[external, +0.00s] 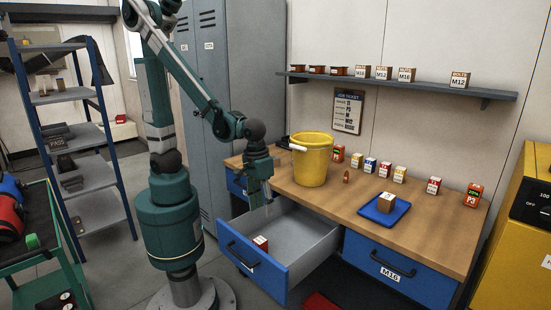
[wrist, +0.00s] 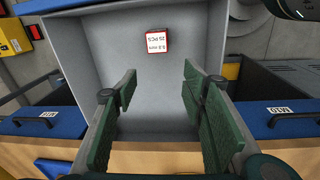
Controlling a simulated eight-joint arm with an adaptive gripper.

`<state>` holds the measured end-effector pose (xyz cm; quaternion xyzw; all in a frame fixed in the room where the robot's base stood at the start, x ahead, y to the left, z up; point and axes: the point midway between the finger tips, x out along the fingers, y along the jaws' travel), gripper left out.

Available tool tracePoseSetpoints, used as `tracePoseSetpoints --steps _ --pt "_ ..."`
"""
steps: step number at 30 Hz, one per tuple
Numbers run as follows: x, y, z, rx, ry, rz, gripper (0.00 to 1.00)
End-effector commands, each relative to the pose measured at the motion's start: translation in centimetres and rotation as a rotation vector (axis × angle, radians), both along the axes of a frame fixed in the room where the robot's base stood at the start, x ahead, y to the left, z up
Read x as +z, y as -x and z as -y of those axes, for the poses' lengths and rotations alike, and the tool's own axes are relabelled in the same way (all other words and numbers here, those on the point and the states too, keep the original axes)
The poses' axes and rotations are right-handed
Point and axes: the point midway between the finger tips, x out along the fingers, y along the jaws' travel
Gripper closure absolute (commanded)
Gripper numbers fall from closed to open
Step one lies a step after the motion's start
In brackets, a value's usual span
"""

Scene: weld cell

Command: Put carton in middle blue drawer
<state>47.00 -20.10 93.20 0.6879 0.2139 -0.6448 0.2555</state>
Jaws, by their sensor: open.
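The middle blue drawer (external: 250,258) is pulled open, with a grey inside (wrist: 105,45) that shows in the wrist view. A small red carton with a white label (external: 261,243) lies on the drawer floor near its front panel. In the wrist view the carton (wrist: 157,43) reads "3.2 mm 25 PCS" and stands apart from the drawer walls. My gripper (external: 262,203) is over the rear part of the open drawer, pointing down. In the wrist view its green fingers (wrist: 159,78) are spread with nothing between them, and the carton is beyond their tips.
A yellow bucket (external: 311,160) stands on the wooden bench (external: 340,203). A blue tray (external: 372,211) holds a brown-and-white box (external: 386,202). Several small cartons line the bench back. Closed blue drawer M16 (external: 385,271) is at right. A wall shelf (external: 420,87) holds boxes.

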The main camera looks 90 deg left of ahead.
Motion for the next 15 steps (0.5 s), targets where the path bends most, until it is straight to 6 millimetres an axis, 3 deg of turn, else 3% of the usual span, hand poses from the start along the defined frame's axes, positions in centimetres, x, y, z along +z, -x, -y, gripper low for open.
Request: tracePoseSetpoints --steps 15 --pt "6.1 -0.6 -7.0 -0.213 0.003 0.184 0.58"
